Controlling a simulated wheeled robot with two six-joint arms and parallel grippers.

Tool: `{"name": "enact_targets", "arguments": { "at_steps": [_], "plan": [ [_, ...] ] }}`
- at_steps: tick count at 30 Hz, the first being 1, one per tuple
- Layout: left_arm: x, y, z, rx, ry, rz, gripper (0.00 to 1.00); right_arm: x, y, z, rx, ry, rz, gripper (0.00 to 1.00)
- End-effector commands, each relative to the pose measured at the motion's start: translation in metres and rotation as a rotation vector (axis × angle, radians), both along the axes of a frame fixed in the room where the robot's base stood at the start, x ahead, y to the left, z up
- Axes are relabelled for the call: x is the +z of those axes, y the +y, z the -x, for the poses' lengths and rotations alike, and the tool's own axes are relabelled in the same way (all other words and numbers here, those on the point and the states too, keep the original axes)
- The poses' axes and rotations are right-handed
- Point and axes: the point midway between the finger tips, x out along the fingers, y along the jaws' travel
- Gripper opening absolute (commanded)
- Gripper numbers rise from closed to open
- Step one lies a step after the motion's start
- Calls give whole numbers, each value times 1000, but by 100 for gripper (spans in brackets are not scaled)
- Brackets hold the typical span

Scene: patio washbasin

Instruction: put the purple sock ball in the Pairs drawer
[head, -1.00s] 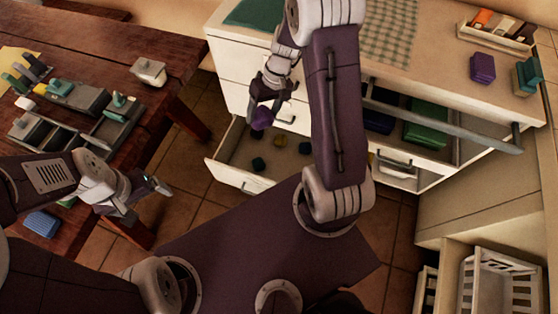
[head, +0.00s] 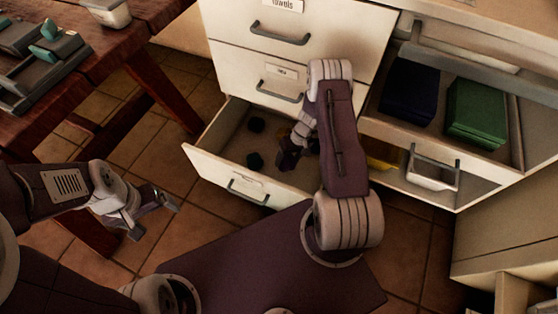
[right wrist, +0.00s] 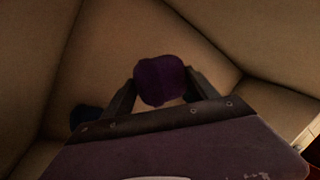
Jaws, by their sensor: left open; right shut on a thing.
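The purple sock ball (right wrist: 160,80) is between the fingers of my right gripper (right wrist: 158,92) in the right wrist view. In the head view the ball (head: 289,158) is dark and partly hidden by my right gripper (head: 292,150), which is down inside the open bottom drawer (head: 192,157). The gripper is shut on the ball. Whether the ball touches the drawer floor I cannot tell. The drawer's own label is not readable here. My left gripper (head: 155,215) is open and empty, over the floor left of the drawer.
Closed drawers (head: 280,40) are above. An open compartment to the right holds green cloth (head: 477,112) and blue cloth (head: 410,90). A wooden table (head: 90,75) is at left.

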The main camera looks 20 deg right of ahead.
Motion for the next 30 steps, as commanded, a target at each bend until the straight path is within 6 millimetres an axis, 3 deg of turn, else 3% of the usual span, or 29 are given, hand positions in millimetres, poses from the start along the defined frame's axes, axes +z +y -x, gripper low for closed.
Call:
{"name": "enact_targets", "arguments": {
  "at_steps": [7, 13, 19, 30],
  "plan": [
    [-35, 0, 0, 0, 0, 0, 87, -55, 0, 1, 0, 2, 0, 21],
    [-38, 0, 0, 0, 0, 0, 87, -64, 0, 0, 0, 0, 0, 21],
    [-63, 0, 0, 0, 0, 0, 87, -99, 0, 0, -1, 1, -1, 21],
    [-63, 0, 0, 0, 0, 0, 87, -102, 0, 0, 0, 1, -1, 21]
  ]
}}
